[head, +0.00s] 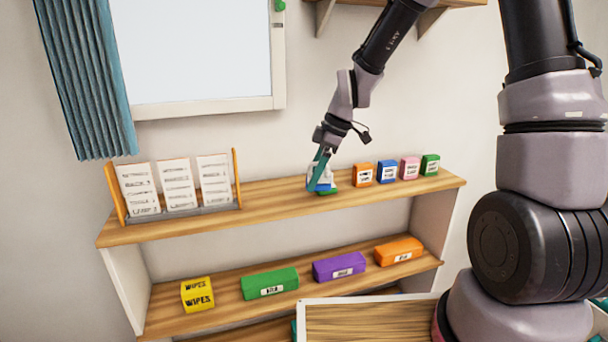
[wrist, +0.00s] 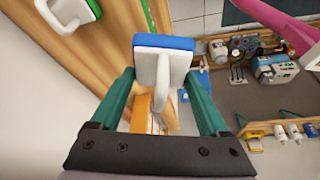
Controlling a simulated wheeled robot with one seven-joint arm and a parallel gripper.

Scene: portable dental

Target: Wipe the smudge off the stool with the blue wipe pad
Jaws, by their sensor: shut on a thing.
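The blue wipe pad (wrist: 165,42) has a white back and a white handle; the wrist view shows it large between my fingers. My gripper (wrist: 162,95), with teal fingers, is shut on it. In the head view my gripper (head: 320,170) is at the top board of the shelf unit, and a bit of the blue pad (head: 317,187) shows under the fingers. A green pad with a white handle (wrist: 68,12) lies on the board beside it; its green edge also shows in the head view (head: 328,193). I cannot make out the stool or the smudge.
Small coloured boxes (head: 387,170) stand on the top board (head: 270,208) right of my gripper. A card rack (head: 180,212) is at left. Wipes boxes (head: 197,295) and others sit below. A white-edged wooden surface (head: 365,320) is in front. The wrist view shows equipment (wrist: 275,68).

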